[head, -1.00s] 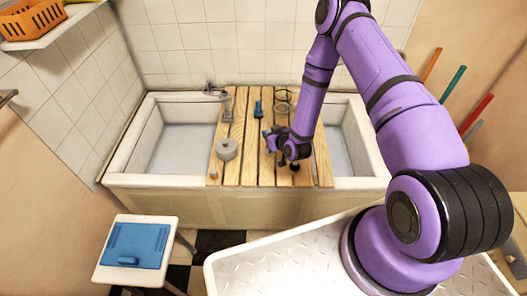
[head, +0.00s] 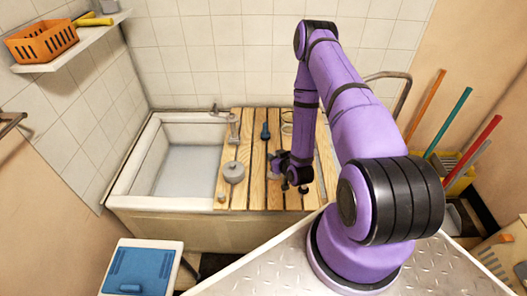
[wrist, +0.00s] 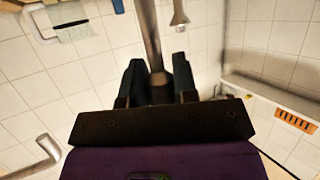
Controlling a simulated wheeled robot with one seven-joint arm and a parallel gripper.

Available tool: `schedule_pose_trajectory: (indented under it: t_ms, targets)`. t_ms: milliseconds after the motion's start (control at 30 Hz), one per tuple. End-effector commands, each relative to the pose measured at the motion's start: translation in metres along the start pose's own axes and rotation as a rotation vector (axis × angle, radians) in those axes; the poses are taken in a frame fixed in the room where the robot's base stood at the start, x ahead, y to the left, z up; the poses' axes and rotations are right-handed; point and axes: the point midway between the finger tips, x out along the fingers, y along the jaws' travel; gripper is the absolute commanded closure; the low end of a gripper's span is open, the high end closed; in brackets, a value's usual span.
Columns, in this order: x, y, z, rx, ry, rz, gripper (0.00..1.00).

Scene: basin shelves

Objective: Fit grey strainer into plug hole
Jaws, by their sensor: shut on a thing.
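My gripper (head: 274,158) is low over the slatted wooden board, just right of a round grey lidded piece with a knob (head: 234,172). In the wrist view, a grey-brown shaft (wrist: 152,40) shows between the two dark teal fingers (wrist: 158,80). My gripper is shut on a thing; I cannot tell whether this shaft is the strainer. The thing is too small to make out in the head view. The white basin (head: 185,165) is open left of the board. No plug hole can be made out; the board and my arm hide the basin's right part.
A stool with a blue lid (head: 140,270) stands front left. A shelf holds an orange basket (head: 42,42). Coloured handles (head: 450,122) lean at right.

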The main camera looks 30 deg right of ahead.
Motion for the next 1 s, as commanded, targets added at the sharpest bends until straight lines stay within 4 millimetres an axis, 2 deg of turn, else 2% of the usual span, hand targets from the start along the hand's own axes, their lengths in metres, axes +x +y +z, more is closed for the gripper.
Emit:
schedule_pose_trajectory:
  t_ms: [33,200,400,700,900,1000]
  targets:
    - [0.012,0.003,-0.005,-0.002,0.005,0.000,1.00]
    - [0.049,0.010,-0.016,-0.001,0.004,0.001,1.00]
    - [0.080,0.017,-0.025,-0.001,0.002,0.000,1.00]
    - [0.099,0.020,-0.029,0.000,0.001,0.000,1.00]
    - [0.108,0.020,-0.002,0.000,-0.001,0.000,1.00]
    - [0.110,0.020,0.004,0.000,-0.001,0.000,1.00]
